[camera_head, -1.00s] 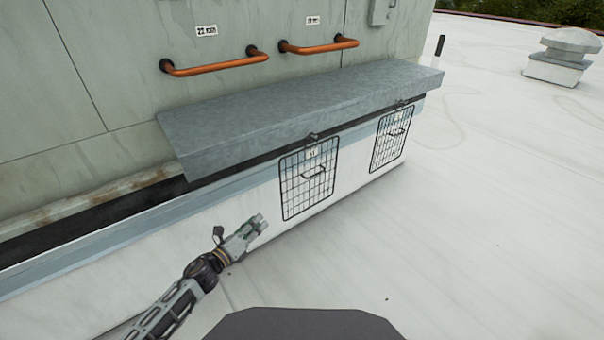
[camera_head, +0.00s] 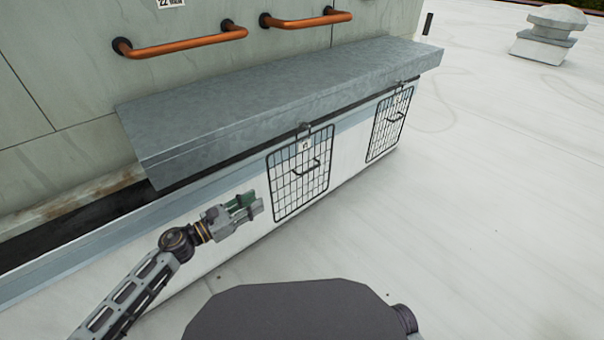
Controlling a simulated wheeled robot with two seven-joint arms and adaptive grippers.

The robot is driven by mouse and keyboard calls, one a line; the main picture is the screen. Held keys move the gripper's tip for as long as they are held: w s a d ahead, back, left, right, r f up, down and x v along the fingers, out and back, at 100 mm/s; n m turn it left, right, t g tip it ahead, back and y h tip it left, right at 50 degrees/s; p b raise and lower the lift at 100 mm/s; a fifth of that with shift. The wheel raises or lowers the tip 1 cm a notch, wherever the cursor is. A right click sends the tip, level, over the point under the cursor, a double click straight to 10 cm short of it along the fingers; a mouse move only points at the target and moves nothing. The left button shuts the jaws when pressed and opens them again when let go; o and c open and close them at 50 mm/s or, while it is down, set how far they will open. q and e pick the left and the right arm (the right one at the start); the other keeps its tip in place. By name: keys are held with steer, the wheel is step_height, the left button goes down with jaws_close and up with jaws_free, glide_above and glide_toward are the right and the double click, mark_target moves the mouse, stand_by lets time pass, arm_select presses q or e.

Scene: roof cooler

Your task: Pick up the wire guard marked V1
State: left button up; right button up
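Two black wire guards hang on the low white wall below the grey metal ledge. The nearer wire guard (camera_head: 299,182) hangs upright from a small hook (camera_head: 305,126) and has a handle loop in its middle. Its small white tag (camera_head: 305,146) seems to read V1, but it is tiny. The farther wire guard (camera_head: 388,128) hangs to its right; I cannot read a marking on it. My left gripper (camera_head: 256,207) is just left of the nearer guard, apart from it and seemingly empty. Its finger gap is unclear. My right gripper is out of view.
The grey metal ledge (camera_head: 285,95) juts out above the guards. Two orange handrails (camera_head: 180,45) are fixed to the cabinet wall behind it. A roof vent (camera_head: 546,33) stands far off at top right. The white roof (camera_head: 480,200) to the right is clear.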

arm_select(q)
steer(key=shift+w+d, duration=0.1)
steer(key=x, duration=0.8)
steer(key=shift+b, duration=0.45)
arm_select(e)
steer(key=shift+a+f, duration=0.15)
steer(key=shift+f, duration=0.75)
arm_select(q)
steer(key=shift+w+d, duration=0.1)
